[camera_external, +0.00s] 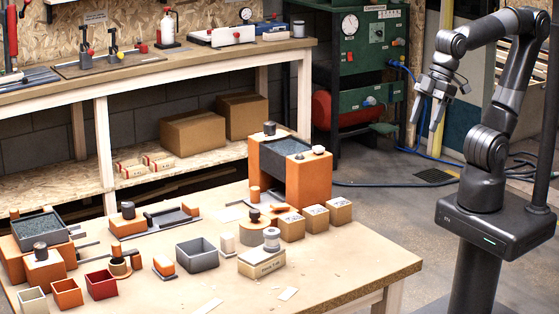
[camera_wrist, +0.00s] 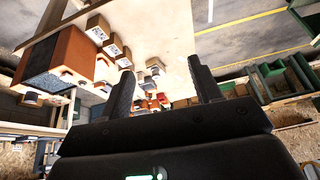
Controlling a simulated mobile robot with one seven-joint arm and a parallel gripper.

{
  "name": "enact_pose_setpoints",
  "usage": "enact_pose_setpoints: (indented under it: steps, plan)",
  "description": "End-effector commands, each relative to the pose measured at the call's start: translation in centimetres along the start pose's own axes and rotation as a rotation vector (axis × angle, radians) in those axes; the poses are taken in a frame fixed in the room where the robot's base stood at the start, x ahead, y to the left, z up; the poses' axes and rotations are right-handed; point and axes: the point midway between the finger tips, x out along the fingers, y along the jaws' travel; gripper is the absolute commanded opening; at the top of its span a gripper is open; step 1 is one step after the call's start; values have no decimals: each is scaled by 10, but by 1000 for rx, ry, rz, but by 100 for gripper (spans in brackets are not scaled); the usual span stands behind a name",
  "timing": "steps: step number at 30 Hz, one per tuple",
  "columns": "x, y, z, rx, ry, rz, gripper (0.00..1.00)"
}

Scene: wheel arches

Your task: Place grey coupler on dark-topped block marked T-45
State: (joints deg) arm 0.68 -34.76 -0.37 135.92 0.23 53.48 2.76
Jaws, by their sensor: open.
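A light grey ringed cylinder (camera_external: 271,239), which looks like the grey coupler, stands upright on the table. It is at the back edge of a low pale block (camera_external: 262,264) with dark lettering on its front; whether it rests on that block or just behind it I cannot tell. The lettering is too small to read surely, so I cannot confirm T-45. My gripper (camera_external: 424,124) is raised in the air right of the table, well away from both, open and empty. Its two spread fingers also show in the wrist view (camera_wrist: 160,66).
Three labelled cartons (camera_external: 316,217) stand right of the cylinder, before a tall orange arch (camera_external: 307,180). A grey bin (camera_external: 197,256) and white-and-orange pieces crowd the left. The table's right front (camera_external: 365,262) is clear.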

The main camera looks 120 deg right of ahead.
Motion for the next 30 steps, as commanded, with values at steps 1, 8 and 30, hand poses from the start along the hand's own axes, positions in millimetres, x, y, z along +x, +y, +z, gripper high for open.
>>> enact_pose_setpoints:
  steps: [1, 8, 30]
  plan:
    - [-1, -1, 14, -17, 15, -1, 58]
    - [2, -2, 45, -64, 48, -2, 58]
    - [3, -2, 47, -68, 49, -2, 58]
